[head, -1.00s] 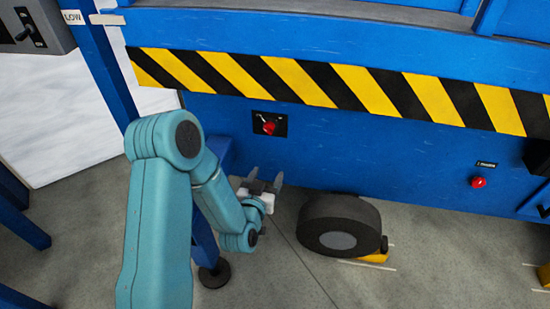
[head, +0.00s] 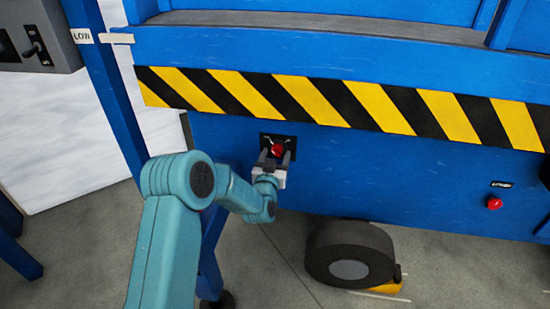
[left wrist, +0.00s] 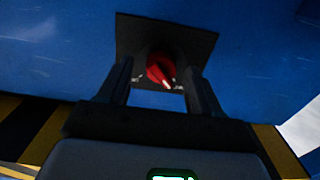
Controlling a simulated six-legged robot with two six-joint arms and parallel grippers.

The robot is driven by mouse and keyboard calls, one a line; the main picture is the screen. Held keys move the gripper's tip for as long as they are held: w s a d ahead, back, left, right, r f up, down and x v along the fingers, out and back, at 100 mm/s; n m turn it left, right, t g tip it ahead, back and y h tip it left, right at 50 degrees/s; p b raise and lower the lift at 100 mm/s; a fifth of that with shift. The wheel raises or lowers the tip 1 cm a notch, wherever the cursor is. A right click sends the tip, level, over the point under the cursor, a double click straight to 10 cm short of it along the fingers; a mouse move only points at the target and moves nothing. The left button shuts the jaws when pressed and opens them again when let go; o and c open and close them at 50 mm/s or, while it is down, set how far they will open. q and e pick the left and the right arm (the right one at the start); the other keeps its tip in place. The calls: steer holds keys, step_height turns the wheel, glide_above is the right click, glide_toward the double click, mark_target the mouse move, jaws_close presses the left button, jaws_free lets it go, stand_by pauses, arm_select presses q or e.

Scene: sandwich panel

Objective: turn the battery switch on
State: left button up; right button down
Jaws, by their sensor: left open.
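The battery switch (head: 278,150) is a red rotary knob on a black plate on the blue panel, below the striped band. It also shows in the left wrist view (left wrist: 160,69), with a pale pointer mark aimed toward the lower right and small, unreadable labels beside it. My left gripper (head: 274,159) is open in front of the switch. In the left wrist view its two dark fingers (left wrist: 160,80) stand on either side of the knob. I cannot tell whether they touch it. My right gripper is not in view.
Yellow-black stripes (head: 344,102) run above the switch. A wheel (head: 349,257) stands on the floor below right. A red button (head: 494,203) is farther right on the panel. A grey lever box (head: 38,40) is at upper left, beside a blue post (head: 105,90).

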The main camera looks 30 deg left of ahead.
arm_select(q)
steer(key=shift+w+a, duration=0.25)
steer(key=shift+w, duration=0.2)
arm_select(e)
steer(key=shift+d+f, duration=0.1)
arm_select(q)
steer(key=shift+c, duration=0.3)
steer(key=c, duration=1)
